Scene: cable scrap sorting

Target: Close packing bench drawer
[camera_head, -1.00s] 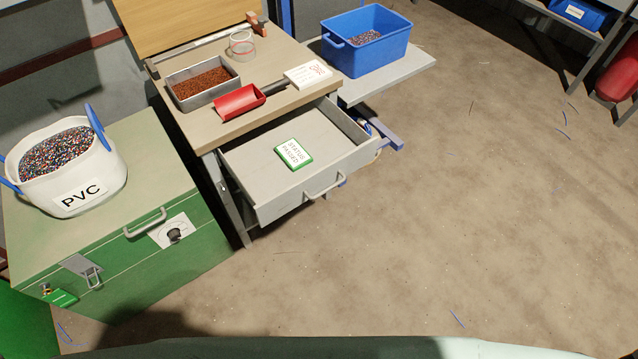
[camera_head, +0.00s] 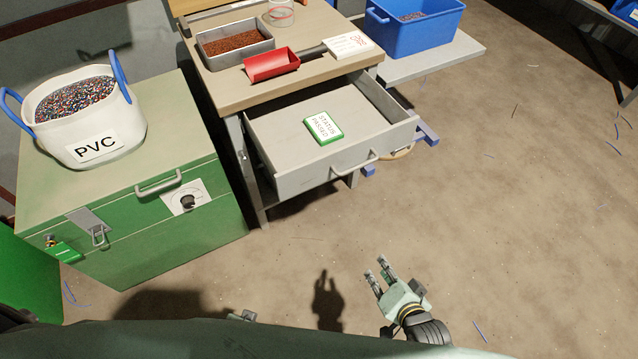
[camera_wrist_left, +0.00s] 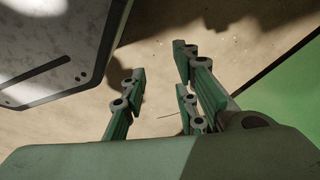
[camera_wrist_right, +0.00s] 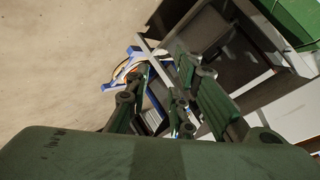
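The packing bench drawer (camera_head: 300,181) stands pulled out toward me from under the bench top. Its front carries a bar handle (camera_head: 356,169). A green-edged card reading "STATUS PASSED" (camera_head: 324,128) lies inside it. My right gripper (camera_head: 376,267) is open and empty over the floor, in front of and below the handle, not touching the drawer. Its spread fingers also show in the right wrist view (camera_wrist_right: 155,80). My left gripper (camera_wrist_left: 157,65) is open and empty in the left wrist view.
The packing bench (camera_head: 236,98) bears a metal tray (camera_head: 237,59), a red scoop (camera_head: 272,65) and a white card (camera_head: 348,45). A green chest (camera_head: 130,215) with a PVC tub (camera_head: 98,148) stands left of the drawer. A blue bin (camera_head: 420,30) sits right. The floor in front and right is open.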

